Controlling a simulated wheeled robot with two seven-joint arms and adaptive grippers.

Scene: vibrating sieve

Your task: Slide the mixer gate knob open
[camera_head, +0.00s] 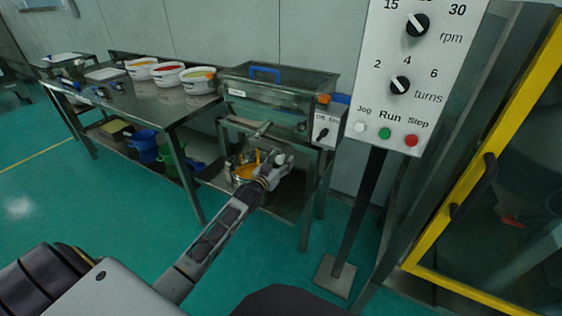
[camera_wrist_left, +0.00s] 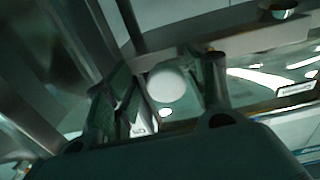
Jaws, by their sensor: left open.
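The mixer gate knob appears as a pale round ball (camera_wrist_left: 167,84) in the left wrist view, between the two fingers of my left gripper (camera_wrist_left: 160,95). The fingers are open, one on each side of it; I cannot tell whether either touches it. In the head view the pale knob (camera_head: 280,158) shows at the tip of my left gripper (camera_head: 272,168), below the front of the glass-sided mixer box (camera_head: 275,103). The gripper partly hides what is around the knob. My right gripper is not in view.
A control panel (camera_head: 415,70) with dials and buttons stands on a post at right. A steel table (camera_head: 150,108) with several white tubs is at left.

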